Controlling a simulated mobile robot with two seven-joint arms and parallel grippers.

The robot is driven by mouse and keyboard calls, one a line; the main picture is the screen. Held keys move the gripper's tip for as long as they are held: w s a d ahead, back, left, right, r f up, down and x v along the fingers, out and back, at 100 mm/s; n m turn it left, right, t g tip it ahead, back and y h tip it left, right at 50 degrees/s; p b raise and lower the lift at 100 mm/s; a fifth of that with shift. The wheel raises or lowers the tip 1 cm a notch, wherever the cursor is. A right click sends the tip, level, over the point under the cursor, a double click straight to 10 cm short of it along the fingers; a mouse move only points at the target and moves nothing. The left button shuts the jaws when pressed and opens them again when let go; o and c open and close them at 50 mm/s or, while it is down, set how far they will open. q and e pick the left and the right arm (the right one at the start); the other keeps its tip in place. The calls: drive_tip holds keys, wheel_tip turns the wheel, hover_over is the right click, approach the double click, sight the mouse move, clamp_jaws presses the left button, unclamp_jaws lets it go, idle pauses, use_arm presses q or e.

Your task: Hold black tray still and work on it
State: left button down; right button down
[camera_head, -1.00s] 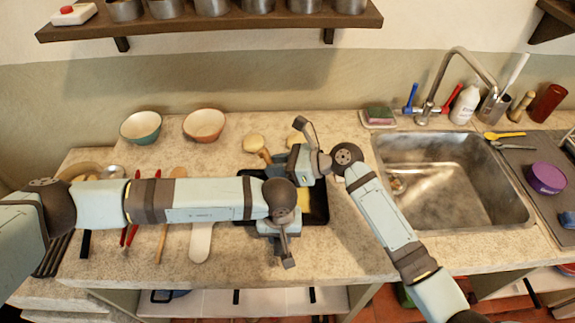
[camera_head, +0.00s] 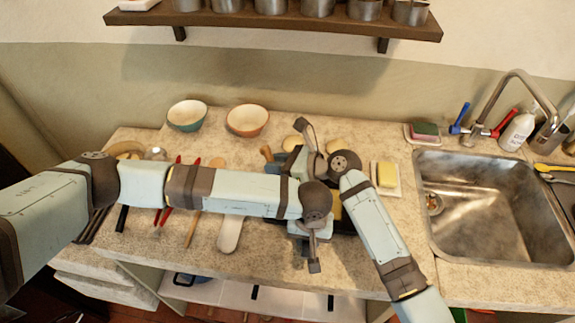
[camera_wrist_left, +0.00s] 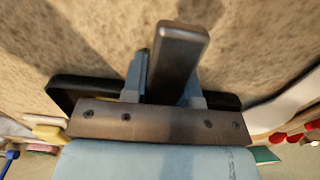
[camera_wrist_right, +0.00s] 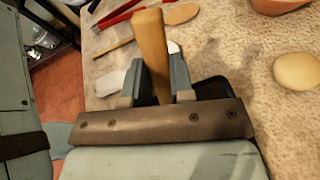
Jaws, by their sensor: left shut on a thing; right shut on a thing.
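The black tray (camera_head: 346,225) lies on the counter, mostly hidden under my arms, with something yellow (camera_head: 337,206) on it. Its dark edge shows in the left wrist view (camera_wrist_left: 62,92) and the right wrist view (camera_wrist_right: 212,88). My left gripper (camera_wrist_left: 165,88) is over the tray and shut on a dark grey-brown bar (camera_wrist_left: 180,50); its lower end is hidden. My right gripper (camera_wrist_right: 158,82), at the tray's far side in the head view, is shut on a wooden handle (camera_wrist_right: 151,45), also seen there (camera_head: 267,153). The handle's lower end is hidden.
Two bowls (camera_head: 187,115) (camera_head: 247,120) stand at the back. A yellow sponge (camera_head: 387,174) lies on a white board right of my right arm. A white spatula (camera_head: 231,233) and red-handled tools (camera_head: 163,217) lie left. The sink (camera_head: 490,210) is right; a shelf (camera_head: 280,24) hangs above.

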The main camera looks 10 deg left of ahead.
drive_tip(key=shift+a+r, duration=0.15)
drive_tip(key=shift+a, duration=0.2)
drive_tip(key=shift+d+r, duration=0.1)
drive_tip(key=shift+r, duration=3.8)
use_arm(q)
drive_tip(key=c, duration=0.8)
unclamp_jaws()
wheel_tip(320, 180, up, 8)
drive_tip(key=shift+f, duration=0.25)
